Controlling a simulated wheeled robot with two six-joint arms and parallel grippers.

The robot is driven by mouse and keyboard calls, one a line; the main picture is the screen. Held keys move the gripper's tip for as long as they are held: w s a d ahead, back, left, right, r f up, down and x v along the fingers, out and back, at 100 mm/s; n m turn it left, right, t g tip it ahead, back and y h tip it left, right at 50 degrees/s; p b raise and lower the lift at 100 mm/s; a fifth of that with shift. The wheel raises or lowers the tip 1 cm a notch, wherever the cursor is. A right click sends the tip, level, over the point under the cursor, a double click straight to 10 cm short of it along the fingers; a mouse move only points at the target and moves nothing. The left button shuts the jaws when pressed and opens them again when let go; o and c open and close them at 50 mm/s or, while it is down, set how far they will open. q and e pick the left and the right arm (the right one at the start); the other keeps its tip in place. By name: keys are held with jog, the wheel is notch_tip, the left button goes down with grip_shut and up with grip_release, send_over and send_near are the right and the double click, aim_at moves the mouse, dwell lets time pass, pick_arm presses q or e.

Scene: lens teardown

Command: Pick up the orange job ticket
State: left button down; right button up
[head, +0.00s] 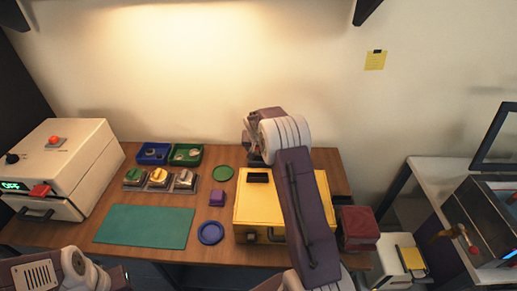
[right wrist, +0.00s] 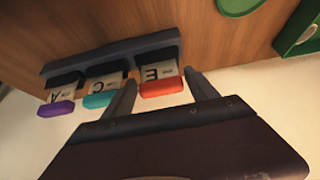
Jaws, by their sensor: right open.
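The orange job ticket (right wrist: 162,89), marked E, stands in the right slot of a dark rack (right wrist: 110,55) in the right wrist view. My right gripper (right wrist: 160,78) is open, with one finger on each side of the orange ticket; I cannot tell whether either finger touches it. In the head view my right gripper (head: 252,150) is at the back of the table, and the rack is hidden behind my arm. My left arm shows at the bottom left of the head view, but its gripper is out of view.
A teal ticket (right wrist: 98,100) marked C and a purple ticket (right wrist: 55,108) marked A stand beside the orange one. A yellow case (head: 262,215) lies under my right forearm. A green disc (head: 223,173) and green bin (head: 187,155) are left of my gripper.

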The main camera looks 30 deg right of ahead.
jog(key=shift+x, duration=0.95)
jog(key=shift+r, duration=0.1)
jog(key=shift+c, duration=0.6)
jog(key=shift+s+a+r, duration=0.1)
jog(key=c, duration=1)
